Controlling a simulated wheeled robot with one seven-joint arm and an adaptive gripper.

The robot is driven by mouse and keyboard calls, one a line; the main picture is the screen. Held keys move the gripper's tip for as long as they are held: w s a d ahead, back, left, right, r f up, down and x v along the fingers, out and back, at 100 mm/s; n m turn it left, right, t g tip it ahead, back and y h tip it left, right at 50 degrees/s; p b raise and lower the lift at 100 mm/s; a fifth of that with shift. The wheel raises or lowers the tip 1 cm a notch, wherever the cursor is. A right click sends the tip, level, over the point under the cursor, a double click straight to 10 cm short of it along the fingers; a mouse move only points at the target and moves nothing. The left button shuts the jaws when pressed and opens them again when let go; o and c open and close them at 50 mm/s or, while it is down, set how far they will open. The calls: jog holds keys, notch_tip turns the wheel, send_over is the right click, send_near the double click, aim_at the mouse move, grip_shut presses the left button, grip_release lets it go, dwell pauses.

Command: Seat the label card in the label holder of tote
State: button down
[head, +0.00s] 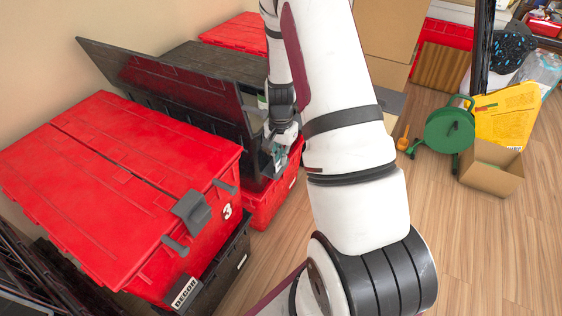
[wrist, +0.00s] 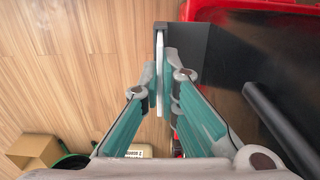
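My gripper (wrist: 164,82) has its two teal fingers closed on a thin white label card (wrist: 160,50), seen nearly edge-on in the wrist view. The card's far end is beside a dark bracket-like edge on a black tote (wrist: 225,62); I cannot tell whether it touches or sits inside a holder. In the head view my gripper (head: 277,150) is beside the dark tote with the raised lid (head: 165,85), above a red tote (head: 271,200). The card and the label holder are not clear in the head view.
A red-lidded tote (head: 120,185) marked 3 stands at the left, on a black tote (head: 232,265) with a DECOR label (head: 186,291). A green reel (head: 448,130) and an open cardboard box (head: 492,172) stand at the right.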

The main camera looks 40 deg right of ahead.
jog(key=shift+f, duration=0.2)
jog(key=shift+f, duration=0.15)
jog(key=c, duration=1.8)
grip_release()
notch_tip(320, 180, up, 12)
jog(key=p, duration=0.4)
jog(key=shift+r, duration=0.25)
